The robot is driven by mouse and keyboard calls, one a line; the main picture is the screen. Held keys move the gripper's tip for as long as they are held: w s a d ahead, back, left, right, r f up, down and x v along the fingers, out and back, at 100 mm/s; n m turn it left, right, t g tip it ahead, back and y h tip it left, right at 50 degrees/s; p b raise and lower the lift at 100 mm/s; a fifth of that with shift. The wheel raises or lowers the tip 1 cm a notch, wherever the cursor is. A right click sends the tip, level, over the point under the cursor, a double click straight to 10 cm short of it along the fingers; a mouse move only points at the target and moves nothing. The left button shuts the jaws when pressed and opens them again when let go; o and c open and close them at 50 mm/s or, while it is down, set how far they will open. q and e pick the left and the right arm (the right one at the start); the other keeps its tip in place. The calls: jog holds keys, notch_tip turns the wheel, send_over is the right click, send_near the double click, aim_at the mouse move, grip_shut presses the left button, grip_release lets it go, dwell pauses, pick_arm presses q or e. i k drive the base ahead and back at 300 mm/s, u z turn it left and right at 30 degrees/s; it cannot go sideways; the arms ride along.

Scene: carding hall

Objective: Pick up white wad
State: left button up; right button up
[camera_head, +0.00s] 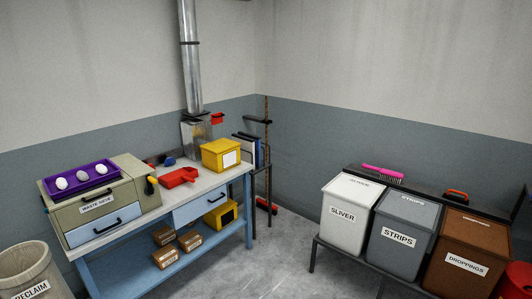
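The tray sits on top of a beige box labelled "WASTE SIEVE" (137,186) at the left end of a blue workbench. Neither of my grippers shows in the head view.
The workbench (211,180) holds a red scoop (179,177) and a yellow box (221,154). At right stand lidded bins: white "SLIVER" (345,207), grey "STRIPS" (398,234), brown "DROPPINGS" (470,253). A "RECLAIM" bin (27,268) is at lower left. The middle floor is clear.

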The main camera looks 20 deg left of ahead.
aim_at(62, 184)
jog(key=u, duration=0.75)
jog(key=i, duration=1.15)
jog(key=u, duration=1.05)
